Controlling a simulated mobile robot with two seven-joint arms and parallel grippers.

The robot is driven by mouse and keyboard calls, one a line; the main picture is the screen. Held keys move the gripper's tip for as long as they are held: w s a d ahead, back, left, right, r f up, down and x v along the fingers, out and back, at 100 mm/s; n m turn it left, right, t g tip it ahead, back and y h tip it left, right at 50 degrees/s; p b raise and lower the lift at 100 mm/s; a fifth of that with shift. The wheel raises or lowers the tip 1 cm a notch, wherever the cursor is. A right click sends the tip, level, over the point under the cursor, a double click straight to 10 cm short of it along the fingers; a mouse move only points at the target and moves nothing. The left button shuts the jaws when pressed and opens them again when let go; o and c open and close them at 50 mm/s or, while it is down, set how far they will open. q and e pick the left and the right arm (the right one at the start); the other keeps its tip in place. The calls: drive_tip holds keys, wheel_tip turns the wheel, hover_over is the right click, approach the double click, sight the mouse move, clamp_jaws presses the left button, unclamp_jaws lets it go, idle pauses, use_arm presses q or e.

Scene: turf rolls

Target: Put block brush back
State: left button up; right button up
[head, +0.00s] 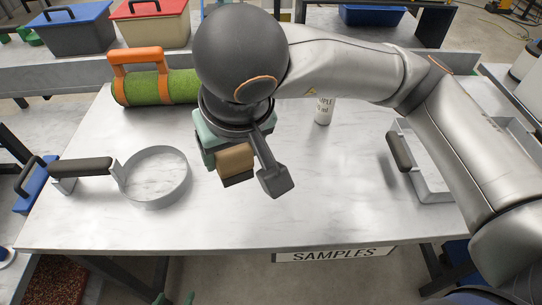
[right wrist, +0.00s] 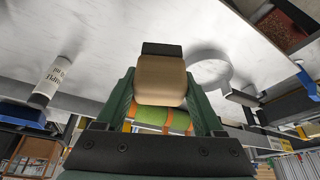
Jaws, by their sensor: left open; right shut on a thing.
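The block brush (head: 237,163) has a tan wooden block and a dark bristle side. My right gripper (head: 226,153) is shut on it above the middle of the white table, with the dark side facing down in the head view. In the right wrist view the tan block (right wrist: 160,80) sits between the two green fingers (right wrist: 158,103), and its dark side (right wrist: 162,48) points away from the palm. Two green tips of my left gripper (head: 177,299) show apart at the bottom edge of the head view, below the table's front edge, with nothing between them.
On the table (head: 330,190) are a metal ring with a black handle (head: 157,177), a green turf roll with an orange holder (head: 150,88), a white sample bottle (head: 324,110) and a metal frame (head: 425,165). Blue and red boxes stand behind. The table's front middle is clear.

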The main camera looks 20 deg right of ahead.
drive_tip(key=w+d+f, duration=0.2)
drive_tip(key=w+f, duration=0.1)
drive_tip(key=w+d+f, duration=0.2)
drive_tip(key=w+d, duration=0.1)
drive_tip(key=w+d+f+p, duration=0.1)
drive_tip(key=w+d+f, duration=0.2)
drive_tip(key=w, duration=0.1)
drive_tip(key=shift+f, duration=0.35)
drive_tip(key=shift+w+d+f, duration=0.1)
drive_tip(key=shift+w+f, duration=0.05)
drive_tip(key=shift+f, duration=0.05)
drive_tip(key=f, duration=0.3)
drive_tip(key=shift+w+d, duration=0.25)
drive_tip(key=shift+f, duration=0.45)
drive_tip(key=shift+f, duration=0.25)
drive_tip(key=o, duration=1.2)
drive_tip(key=shift+r, duration=0.1)
